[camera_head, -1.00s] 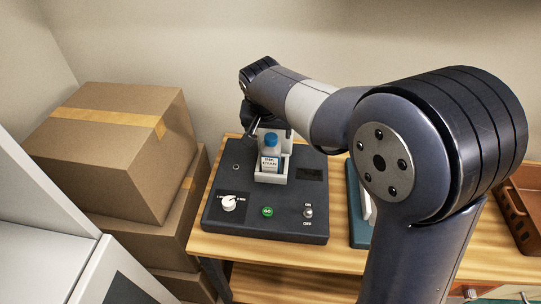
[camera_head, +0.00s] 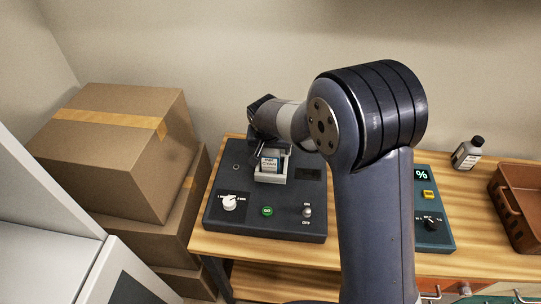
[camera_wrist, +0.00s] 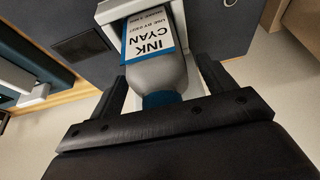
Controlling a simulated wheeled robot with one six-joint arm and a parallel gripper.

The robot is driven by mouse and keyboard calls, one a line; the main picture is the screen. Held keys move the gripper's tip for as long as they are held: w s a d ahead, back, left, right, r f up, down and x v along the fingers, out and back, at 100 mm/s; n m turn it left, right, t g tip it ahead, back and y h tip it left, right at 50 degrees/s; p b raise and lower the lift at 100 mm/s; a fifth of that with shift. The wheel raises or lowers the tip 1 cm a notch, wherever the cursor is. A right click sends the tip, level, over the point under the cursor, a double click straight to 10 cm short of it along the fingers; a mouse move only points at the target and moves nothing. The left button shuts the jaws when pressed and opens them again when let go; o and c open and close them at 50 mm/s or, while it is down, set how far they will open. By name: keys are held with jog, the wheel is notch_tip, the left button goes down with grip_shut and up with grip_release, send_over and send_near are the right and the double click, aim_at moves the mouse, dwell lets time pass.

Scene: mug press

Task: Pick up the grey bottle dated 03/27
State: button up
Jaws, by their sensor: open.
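A grey bottle (camera_wrist: 170,72) with a blue cap (camera_wrist: 161,99) sits in a white holder on a dark machine. In the wrist view my gripper (camera_wrist: 165,78) is open, with one finger on each side of the bottle. I cannot tell whether either finger touches it. Another grey bottle (camera_head: 467,153) with a black cap stands at the back right; its date is too small to read.
The dark machine (camera_head: 225,226) has a knob, a green button and a switch. A teal device (camera_head: 437,240) and a brown crate (camera_head: 515,200) are to the right on the wooden table (camera_head: 480,189). Cardboard boxes (camera_head: 110,150) are stacked at left.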

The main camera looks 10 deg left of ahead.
jog(key=shift+c, duration=0.4)
jog(key=shift+r, duration=0.1)
jog(key=c, duration=1.4)
